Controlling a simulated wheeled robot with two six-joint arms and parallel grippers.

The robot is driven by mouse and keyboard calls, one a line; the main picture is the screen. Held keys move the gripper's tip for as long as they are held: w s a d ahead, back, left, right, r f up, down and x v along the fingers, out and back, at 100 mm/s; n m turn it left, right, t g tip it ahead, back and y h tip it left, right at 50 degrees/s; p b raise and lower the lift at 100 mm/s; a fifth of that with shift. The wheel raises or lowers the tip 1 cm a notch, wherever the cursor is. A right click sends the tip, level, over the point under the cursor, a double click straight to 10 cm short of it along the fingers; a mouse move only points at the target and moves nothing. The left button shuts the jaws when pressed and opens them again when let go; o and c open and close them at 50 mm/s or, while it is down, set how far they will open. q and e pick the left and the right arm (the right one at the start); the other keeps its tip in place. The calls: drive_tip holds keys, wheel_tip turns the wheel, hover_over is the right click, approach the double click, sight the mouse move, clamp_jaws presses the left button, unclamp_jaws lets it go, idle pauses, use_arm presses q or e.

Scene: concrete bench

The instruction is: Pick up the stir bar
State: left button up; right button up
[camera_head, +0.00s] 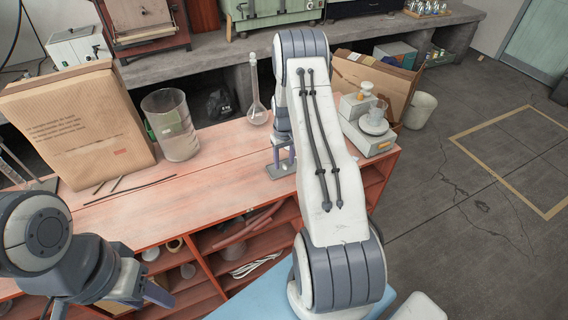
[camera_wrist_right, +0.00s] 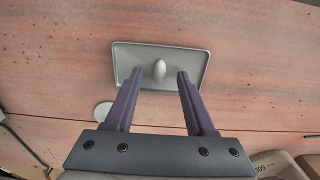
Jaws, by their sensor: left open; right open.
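The stir bar (camera_wrist_right: 160,70) is a small, smooth whitish oval. In the right wrist view it lies on a shallow grey rectangular tray (camera_wrist_right: 190,56). My right gripper (camera_wrist_right: 159,75) is open, its two fingers above the tray's near edge, one on each side of the stir bar, with visible gaps. In the head view the tray (camera_head: 272,173) shows partly behind my right gripper (camera_head: 283,163), and the stir bar is hidden there. My left gripper (camera_head: 150,298) is open and empty at the lower left, away from the tray.
A long-necked flask (camera_head: 258,112) stands behind the tray on the red bench. A large glass beaker (camera_head: 172,128) and a paper bag (camera_head: 75,125) are farther left, with thin rods (camera_head: 130,188) before them. A balance (camera_head: 368,135) bearing a glass vessel is right.

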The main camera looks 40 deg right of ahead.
sight(286, 165)
drive_tip(key=shift+f, duration=0.5)
clamp_jaws()
drive_tip(key=shift+r, duration=0.2)
drive_tip(key=shift+r+b, duration=0.5)
drive_tip(key=shift+r, duration=0.15)
drive_tip(key=r, duration=0.1)
drive_tip(key=d+r+b, duration=0.1)
drive_tip(key=shift+r+b, duration=0.3)
drive_tip(key=s+d+r+b, duration=0.3)
drive_tip(key=d+r, duration=0.3)
drive_tip(key=d, duration=0.4)
drive_tip(key=shift+d+r, duration=0.2)
drive_tip(key=shift+r, duration=0.2)
